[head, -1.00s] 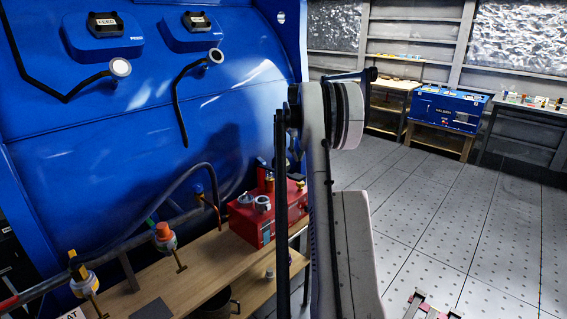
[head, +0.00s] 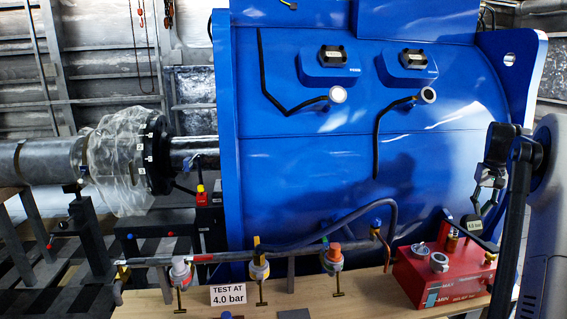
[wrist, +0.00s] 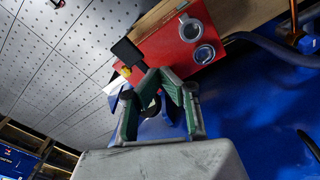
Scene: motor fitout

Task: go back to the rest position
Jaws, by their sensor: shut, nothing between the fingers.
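My gripper (head: 485,200) is at the right of the head view, in front of the blue motor housing (head: 300,160) and just above the red test box (head: 425,277). In the wrist view, its green-and-grey fingers (wrist: 157,76) come together at the tips with nothing held. The red box (wrist: 180,46) lies beyond them there.
The box stands on a wooden bench (head: 370,302) with a "TEST AT 4.0 bar" card (head: 228,295). A pipe with several valves (head: 215,257) runs along the bench. A plastic-wrapped shaft coupling (head: 115,165) is at left. The tiled floor (wrist: 50,70) looks clear in the wrist view.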

